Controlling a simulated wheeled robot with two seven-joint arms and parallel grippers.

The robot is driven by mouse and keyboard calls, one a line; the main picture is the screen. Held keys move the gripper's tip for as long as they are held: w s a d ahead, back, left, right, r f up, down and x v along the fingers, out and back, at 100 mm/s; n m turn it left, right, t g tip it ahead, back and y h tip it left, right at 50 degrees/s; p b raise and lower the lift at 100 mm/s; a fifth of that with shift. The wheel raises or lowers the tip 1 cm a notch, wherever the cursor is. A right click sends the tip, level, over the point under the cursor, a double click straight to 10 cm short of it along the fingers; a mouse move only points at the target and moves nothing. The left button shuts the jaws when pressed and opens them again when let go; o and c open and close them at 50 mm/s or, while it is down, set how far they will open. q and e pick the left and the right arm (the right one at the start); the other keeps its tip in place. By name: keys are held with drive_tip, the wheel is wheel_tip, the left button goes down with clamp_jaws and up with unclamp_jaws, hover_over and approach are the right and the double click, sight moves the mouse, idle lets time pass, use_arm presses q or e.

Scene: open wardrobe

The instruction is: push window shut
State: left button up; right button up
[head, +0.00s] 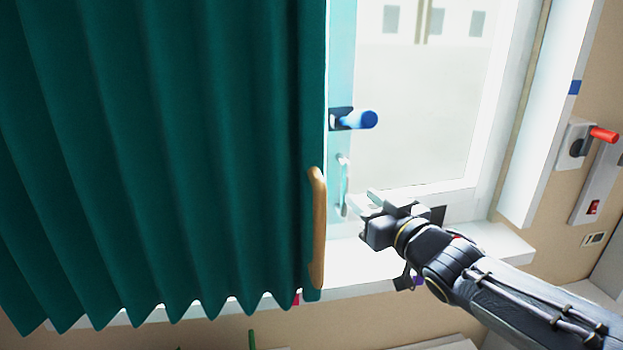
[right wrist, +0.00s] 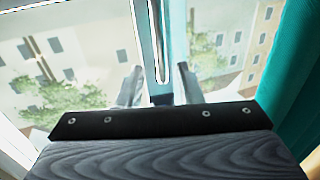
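The window (head: 415,110) has a pale glass pane and a light blue upright (head: 341,65) at its left, partly hidden by the curtain. A blue knob (head: 360,119) sits on that upright, with a slim pale pull handle (head: 343,185) below it. My right gripper (head: 362,203) is just right of the pull handle's lower end, above the sill. In the right wrist view its two fingers (right wrist: 157,85) are apart, with the light blue upright and the pale handle (right wrist: 157,40) ahead between them. Contact cannot be told. My left gripper is out of view.
A green pleated curtain (head: 160,150) with a wooden handle (head: 318,228) covers the left side, close to my right gripper. A white sill (head: 350,262) runs below. A red lever (head: 604,134) and a red switch (head: 593,207) are on the right wall.

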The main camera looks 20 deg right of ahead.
sight(347, 186)
drive_tip(key=w, duration=0.7)
drive_tip(key=shift+w+a+r, duration=0.1)
drive_tip(key=shift+w+a, duration=0.1)
drive_tip(key=shift+w, duration=0.05)
